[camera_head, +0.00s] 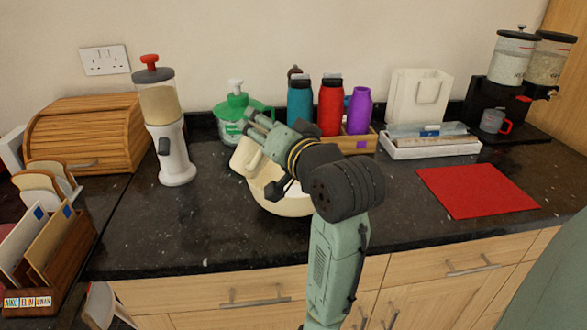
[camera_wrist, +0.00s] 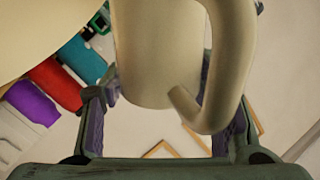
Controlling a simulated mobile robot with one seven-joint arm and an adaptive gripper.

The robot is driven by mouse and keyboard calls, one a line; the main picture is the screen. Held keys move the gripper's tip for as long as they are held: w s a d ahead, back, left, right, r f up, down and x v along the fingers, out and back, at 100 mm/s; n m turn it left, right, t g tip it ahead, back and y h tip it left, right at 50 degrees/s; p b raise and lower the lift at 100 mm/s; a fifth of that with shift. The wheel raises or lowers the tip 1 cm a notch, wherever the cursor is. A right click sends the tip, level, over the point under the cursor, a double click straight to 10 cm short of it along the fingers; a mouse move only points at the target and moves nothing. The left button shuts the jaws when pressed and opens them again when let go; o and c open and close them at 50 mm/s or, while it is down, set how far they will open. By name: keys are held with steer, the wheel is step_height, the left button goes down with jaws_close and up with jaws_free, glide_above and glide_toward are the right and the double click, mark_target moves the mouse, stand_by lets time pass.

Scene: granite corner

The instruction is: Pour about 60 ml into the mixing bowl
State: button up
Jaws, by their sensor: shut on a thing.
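The cream mixing bowl (camera_head: 284,204) stands on the dark counter, partly hidden behind my arm. My gripper (camera_head: 257,137) is above the bowl's back left part. It is shut on a cream jug (camera_head: 245,158), which appears tilted over the bowl's left side. In the wrist view the jug's body (camera_wrist: 155,55) lies between the two fingers of my gripper (camera_wrist: 165,115), and its curved handle (camera_wrist: 232,70) faces the camera. A large cream surface fills the upper left there; I cannot tell which thing it is. The jug's mouth, its contents and any stream are not visible.
Behind the bowl stand a green dispenser (camera_head: 233,116) and teal (camera_head: 299,103), red (camera_head: 330,108) and purple (camera_head: 359,112) bottles. A red-topped dispenser (camera_head: 172,150) stands left. A white tray (camera_head: 430,146) is behind right. A red mat (camera_head: 477,190) lies bare at right.

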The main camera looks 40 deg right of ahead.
mark_target(239, 154)
steer(key=shift+a+r+n, duration=0.4)
steer(key=shift+a+n, duration=0.1)
stand_by(1.5)
steer(key=shift+a+r+n, duration=0.2)
steer(key=shift+a+n, duration=0.1)
steer(key=shift+a, duration=0.05)
steer(key=a+n+b, duration=0.2)
steer(key=a, duration=0.1)
steer(key=a+n+t+h+b, duration=0.1)
steer(key=n, duration=0.1)
steer(key=shift+w+a+f, duration=0.15)
steer(key=shift+w+f, duration=0.05)
steer(key=shift+f, duration=0.15)
steer(key=shift+a+r+n, duration=0.35)
steer(key=shift+a+n, duration=0.2)
steer(key=shift+n, duration=0.25)
